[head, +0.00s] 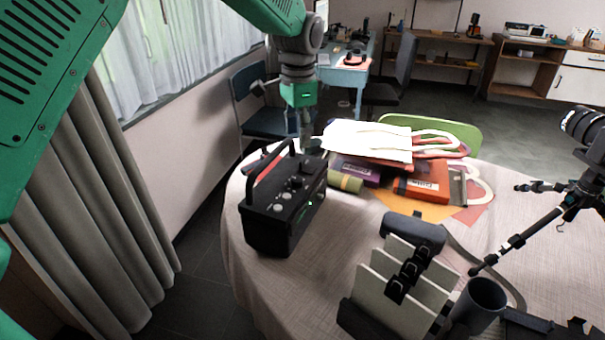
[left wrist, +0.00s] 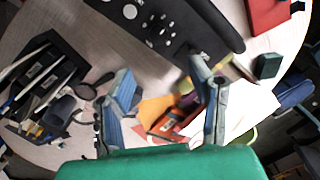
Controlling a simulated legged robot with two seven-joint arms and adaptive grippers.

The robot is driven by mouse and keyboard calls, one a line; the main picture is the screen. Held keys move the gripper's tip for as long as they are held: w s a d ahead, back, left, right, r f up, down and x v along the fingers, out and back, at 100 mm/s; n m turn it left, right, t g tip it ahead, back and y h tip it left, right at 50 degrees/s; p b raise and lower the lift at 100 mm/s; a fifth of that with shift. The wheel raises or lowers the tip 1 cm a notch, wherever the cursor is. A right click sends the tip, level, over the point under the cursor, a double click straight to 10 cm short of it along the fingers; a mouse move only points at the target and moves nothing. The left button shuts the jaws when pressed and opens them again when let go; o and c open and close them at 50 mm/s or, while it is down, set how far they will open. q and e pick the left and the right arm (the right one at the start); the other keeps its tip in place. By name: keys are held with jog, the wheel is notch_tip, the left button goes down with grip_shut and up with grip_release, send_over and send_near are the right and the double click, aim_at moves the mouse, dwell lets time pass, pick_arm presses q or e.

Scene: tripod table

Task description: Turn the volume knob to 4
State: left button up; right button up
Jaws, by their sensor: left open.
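A black box-shaped device (head: 284,222) with a carrying handle and several knobs (head: 294,183) on top stands at the left edge of the round table. Its dark panel (left wrist: 182,22) and knobs (left wrist: 156,28) also show at the top of the left wrist view. I cannot tell which knob is the volume knob, and its numbers are too small to read. My left gripper (head: 306,138) points down by the device's far end. In the left wrist view its fingers (left wrist: 165,92) are apart with nothing between them, clear of the knobs. My right gripper is not in view.
Papers and books (head: 368,140) lie beside the device. A file holder (head: 405,285), a dark cup (head: 480,303) and a camera on a tripod (head: 580,185) occupy the table's right side. Bare tablecloth (head: 335,235) lies right of the device.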

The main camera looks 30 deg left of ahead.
aim_at(297, 178)
pick_arm(q)
jog(key=f, duration=1.2)
jog(key=shift+a+f+b, duration=0.2)
jog(key=shift+f+b, duration=0.15)
jog(key=shift+b, duration=0.05)
grip_shut()
